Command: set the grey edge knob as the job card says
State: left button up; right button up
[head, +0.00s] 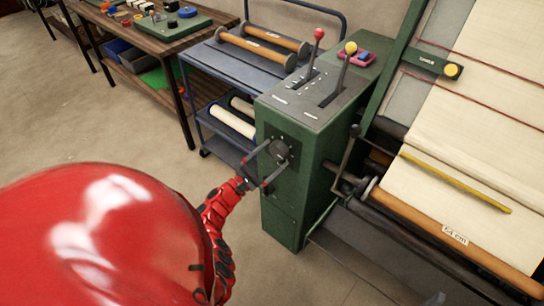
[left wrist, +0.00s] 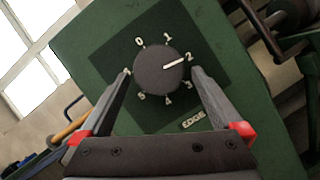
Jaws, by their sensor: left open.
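The grey edge knob (head: 280,149) is on the side of the green machine housing. In the left wrist view the round dark knob (left wrist: 161,71) sits on a dark plate with numbers 0 to 5 around it and "EDGE" below. Its white pointer line aims at the 2. My left gripper (head: 278,154) is open in front of the knob. In the left wrist view its fingers (left wrist: 160,73) are either side of the knob, with visible gaps; I cannot tell their exact depth. My right gripper is not in view. I cannot make out a job card.
Red-knobbed (head: 319,34) and yellow-knobbed (head: 351,47) levers stand on the housing top (head: 310,104). A crank handle (head: 349,150) and a cloth roller (head: 450,237) are to the right. A blue cart (head: 236,65) and a wooden bench (head: 150,45) stand behind. Floor is clear at left.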

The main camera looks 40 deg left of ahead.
pick_arm(q)
jog(key=b+v, duration=0.2)
jog(key=v, duration=1.5)
jog(key=shift+s, duration=0.2)
jog(key=shift+a+f, duration=0.1)
jog(key=shift+f, duration=0.05)
